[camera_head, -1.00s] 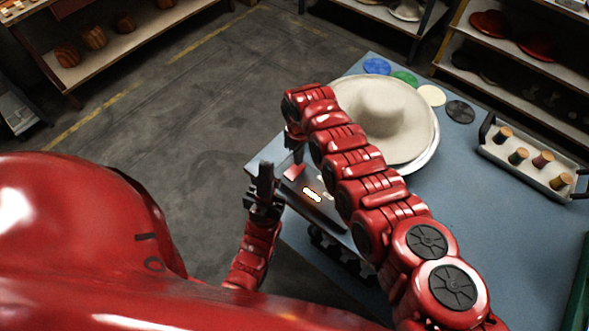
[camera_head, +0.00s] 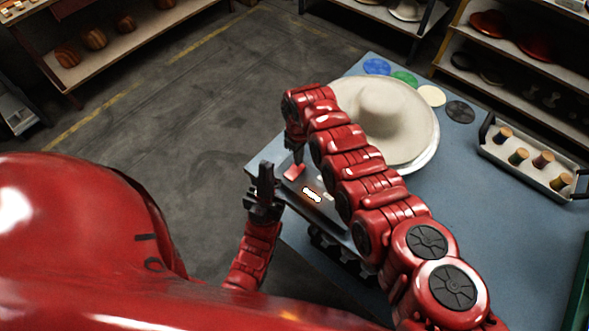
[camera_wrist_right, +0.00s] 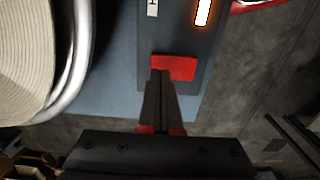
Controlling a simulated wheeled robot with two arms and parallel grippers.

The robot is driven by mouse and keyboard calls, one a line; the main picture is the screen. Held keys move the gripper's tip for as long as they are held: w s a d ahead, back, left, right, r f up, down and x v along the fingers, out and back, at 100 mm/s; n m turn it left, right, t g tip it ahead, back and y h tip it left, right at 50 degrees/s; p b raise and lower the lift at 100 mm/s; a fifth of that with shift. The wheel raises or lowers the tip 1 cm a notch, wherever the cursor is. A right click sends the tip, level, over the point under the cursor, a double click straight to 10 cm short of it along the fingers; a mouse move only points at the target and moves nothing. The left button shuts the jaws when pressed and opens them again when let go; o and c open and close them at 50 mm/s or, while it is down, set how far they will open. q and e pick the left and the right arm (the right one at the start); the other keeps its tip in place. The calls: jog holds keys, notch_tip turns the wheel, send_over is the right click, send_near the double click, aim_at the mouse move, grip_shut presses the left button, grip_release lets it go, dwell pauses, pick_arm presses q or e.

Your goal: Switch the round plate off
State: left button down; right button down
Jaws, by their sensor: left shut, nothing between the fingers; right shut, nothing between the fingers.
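A cream felt hat (camera_head: 395,108) lies on the silver round plate (camera_head: 428,160), whose rim shows beneath the brim. Both show at the left of the right wrist view. A dark control panel (camera_head: 325,207) in front of the plate bears a red switch (camera_head: 293,172) and a glowing white-orange lamp (camera_head: 312,194). In the wrist view my right gripper (camera_wrist_right: 160,74) is shut and empty, its tips overlapping the red switch (camera_wrist_right: 173,68). I cannot tell whether they touch it. The lamp (camera_wrist_right: 203,12) glows beyond. My left gripper (camera_head: 265,170) is shut and empty, left of the panel.
The blue table (camera_head: 470,200) carries several coloured discs (camera_head: 404,78) behind the hat and a tray (camera_head: 492,151) of wooden spools at the right. My right arm crosses over the panel. Shelves (camera_head: 520,70) with hats stand at the back right. Open floor lies left of the table.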

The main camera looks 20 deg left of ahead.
jog(key=shift+f+b, duration=1)
dwell(0.8)
jog(key=shift+r, duration=0.1)
notch_tip(320, 180, up, 7)
jog(key=p, duration=0.6)
dwell(0.4)
